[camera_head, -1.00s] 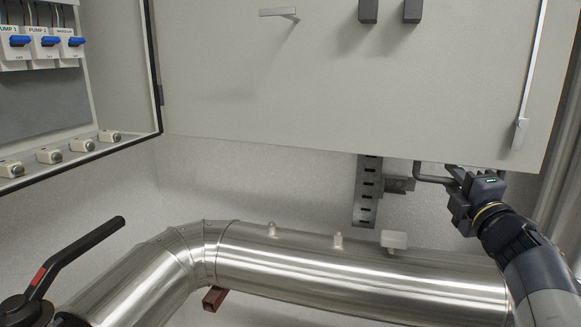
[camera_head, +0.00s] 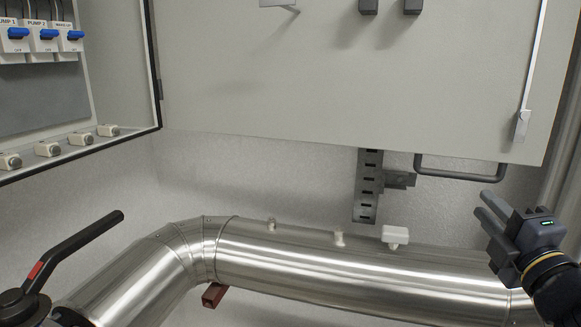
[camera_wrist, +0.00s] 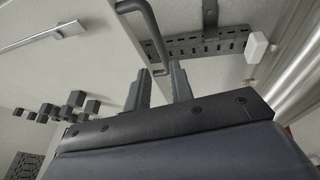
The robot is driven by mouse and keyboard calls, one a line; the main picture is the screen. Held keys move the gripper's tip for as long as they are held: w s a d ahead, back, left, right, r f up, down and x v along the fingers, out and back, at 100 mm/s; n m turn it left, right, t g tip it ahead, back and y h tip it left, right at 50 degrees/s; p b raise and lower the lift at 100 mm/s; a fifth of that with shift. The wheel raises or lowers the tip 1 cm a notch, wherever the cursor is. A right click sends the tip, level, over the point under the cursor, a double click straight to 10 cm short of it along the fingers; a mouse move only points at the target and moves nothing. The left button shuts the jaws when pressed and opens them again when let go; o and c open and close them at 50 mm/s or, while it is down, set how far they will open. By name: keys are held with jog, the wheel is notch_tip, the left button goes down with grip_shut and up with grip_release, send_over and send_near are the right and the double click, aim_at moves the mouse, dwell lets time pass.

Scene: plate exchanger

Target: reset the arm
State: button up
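My gripper (camera_head: 484,210) is at the lower right in the head view, just below and right of the dark U-shaped handle (camera_head: 462,175) under the cabinet door's lower edge. In the wrist view my gripper's two fingers (camera_wrist: 160,85) stand apart with nothing between them. The handle (camera_wrist: 146,30) shows just beyond the fingertips there. It looks free of the fingers in the head view.
A large grey cabinet door (camera_head: 340,85) fills the upper middle. A slotted bracket (camera_head: 368,190) hangs on the wall. A black lever (camera_head: 75,248) stands at the lower left. An open switch box (camera_head: 45,75) is at the upper left.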

jog(key=w+r+y+p, duration=0.1)
jog(key=w+r+p, duration=0.1)
jog(key=w, duration=1.2)
jog(key=shift+d+n, duration=0.3)
